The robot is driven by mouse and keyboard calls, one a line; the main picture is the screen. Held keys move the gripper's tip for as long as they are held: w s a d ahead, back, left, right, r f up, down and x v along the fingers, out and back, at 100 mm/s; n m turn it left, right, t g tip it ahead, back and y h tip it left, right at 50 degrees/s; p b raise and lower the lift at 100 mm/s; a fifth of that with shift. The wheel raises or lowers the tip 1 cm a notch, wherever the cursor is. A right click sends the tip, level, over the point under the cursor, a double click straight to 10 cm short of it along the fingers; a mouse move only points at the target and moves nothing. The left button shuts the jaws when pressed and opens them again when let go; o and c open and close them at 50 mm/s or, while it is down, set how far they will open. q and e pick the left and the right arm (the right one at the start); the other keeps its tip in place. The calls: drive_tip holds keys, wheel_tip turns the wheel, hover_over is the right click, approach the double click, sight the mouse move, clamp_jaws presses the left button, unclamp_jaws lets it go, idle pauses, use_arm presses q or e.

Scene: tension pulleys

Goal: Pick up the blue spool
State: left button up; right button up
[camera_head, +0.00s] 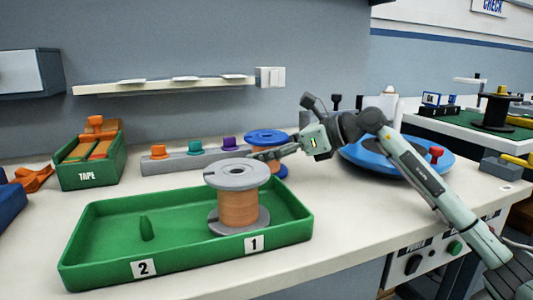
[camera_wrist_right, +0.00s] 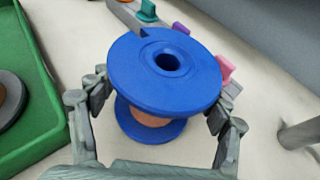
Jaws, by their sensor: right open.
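The blue spool (camera_head: 265,136) stands upright on the table behind the green tray, with two blue flanges and a copper-coloured winding. In the right wrist view the blue spool (camera_wrist_right: 125,80) is large, seen from above at a slant. My right gripper (camera_head: 268,154) is at the blue spool in the head view. In the right wrist view the right gripper (camera_wrist_right: 162,92) is open, with one finger on each side of the spool. The upper flange hides part of the fingers, so contact cannot be told. My left gripper is not in view.
A green tray (camera_head: 190,260) holds a grey spool (camera_head: 238,174) at label 1 and a bare peg (camera_head: 146,229) at label 2. A grey block (camera_head: 181,164) with coloured knobs stands behind.

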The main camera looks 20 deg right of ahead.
sight(251, 133)
clamp_jaws()
drive_tip(key=shift+r, duration=0.15)
idle(0.5)
drive_tip(key=shift+r+p, duration=0.35)
drive_tip(key=shift+r, duration=0.05)
drive_tip(key=shift+r+p, duration=0.6)
drive_tip(key=shift+r, duration=0.2)
wheel_tip(251, 133, up, 2)
drive_tip(key=shift+r+p, duration=0.25)
drive_tip(key=shift+p, duration=0.7)
use_arm(q)
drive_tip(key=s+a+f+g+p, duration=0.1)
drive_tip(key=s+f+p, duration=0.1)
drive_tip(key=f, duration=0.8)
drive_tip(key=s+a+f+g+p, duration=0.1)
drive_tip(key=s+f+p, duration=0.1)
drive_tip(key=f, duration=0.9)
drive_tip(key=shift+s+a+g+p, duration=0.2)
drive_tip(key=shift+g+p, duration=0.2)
drive_tip(key=shift+p, duration=0.15)
use_arm(e)
drive_tip(key=s+a+r, duration=0.1)
drive_tip(key=a+r, duration=0.5)
drive_tip(key=a, duration=0.5)
drive_tip(key=shift+a, duration=0.3)
